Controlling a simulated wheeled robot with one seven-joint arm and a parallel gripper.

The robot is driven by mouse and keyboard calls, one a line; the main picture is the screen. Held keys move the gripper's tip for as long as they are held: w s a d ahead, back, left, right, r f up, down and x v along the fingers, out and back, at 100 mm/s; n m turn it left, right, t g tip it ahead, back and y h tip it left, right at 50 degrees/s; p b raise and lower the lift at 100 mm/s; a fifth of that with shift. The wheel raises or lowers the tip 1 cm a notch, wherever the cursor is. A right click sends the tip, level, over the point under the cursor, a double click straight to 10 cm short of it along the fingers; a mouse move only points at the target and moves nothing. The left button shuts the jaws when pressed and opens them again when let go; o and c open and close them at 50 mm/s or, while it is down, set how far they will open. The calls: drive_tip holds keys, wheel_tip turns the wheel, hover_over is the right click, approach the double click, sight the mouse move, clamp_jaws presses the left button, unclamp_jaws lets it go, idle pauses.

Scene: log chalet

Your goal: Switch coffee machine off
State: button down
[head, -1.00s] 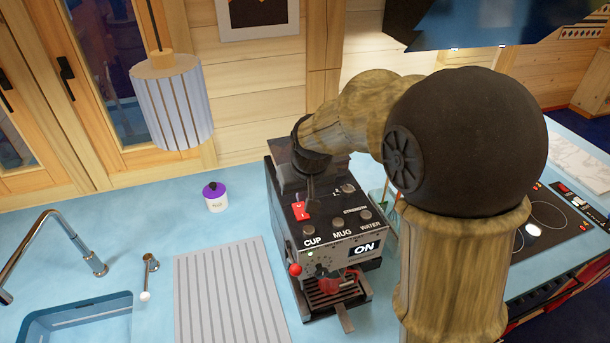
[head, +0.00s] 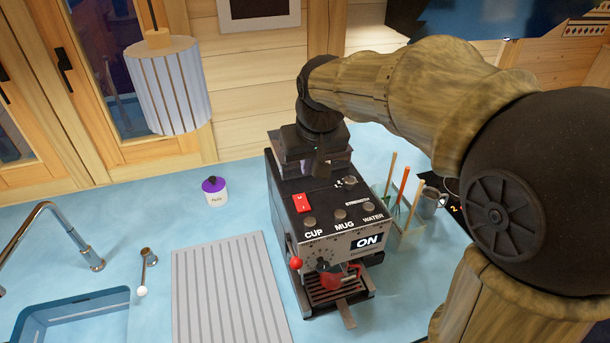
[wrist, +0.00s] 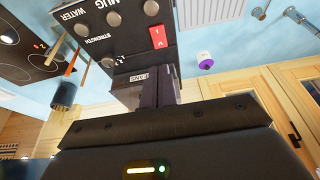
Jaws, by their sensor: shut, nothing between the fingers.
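The coffee machine (head: 325,222) stands on the blue counter, dark on top with a steel front. Its front sign reads ON. A red rocker switch (head: 302,203) sits on the top panel, behind the CUP button; it also shows in the wrist view (wrist: 158,37). My gripper (head: 322,172) is shut and empty, above the rear of the machine's top, behind and slightly right of the switch and apart from it. In the wrist view the gripper's fingers (wrist: 160,90) show near the BEANS label. The gripper partly hides the machine's rear.
A holder with utensils (head: 405,230) and a grey mug (head: 430,200) stand right of the machine. A purple-lidded jar (head: 214,191) stands to the left, behind the ribbed drying mat (head: 228,290). A striped lamp (head: 168,85) hangs at upper left. A sink (head: 75,320) is at lower left.

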sight(298, 197)
drive_tip(key=shift+w+a+r+b, duration=0.15)
drive_tip(key=shift+w+b, duration=0.3)
drive_tip(key=shift+b, duration=1.8)
drive_tip(key=shift+w+a+r+b, duration=0.1)
drive_tip(key=shift+w+a+b, duration=0.25)
drive_tip(key=shift+b, duration=1.9)
drive_tip(key=shift+w+d+f, duration=0.1)
drive_tip(key=p+x, duration=0.1)
drive_tip(key=x, duration=0.3)
drive_tip(key=p+x, duration=0.1)
drive_tip(key=x, duration=0.4)
drive_tip(key=p+x, duration=0.1)
drive_tip(key=x, duration=0.4)
drive_tip(key=shift+s+d, duration=0.15)
drive_tip(key=shift+s, duration=0.2)
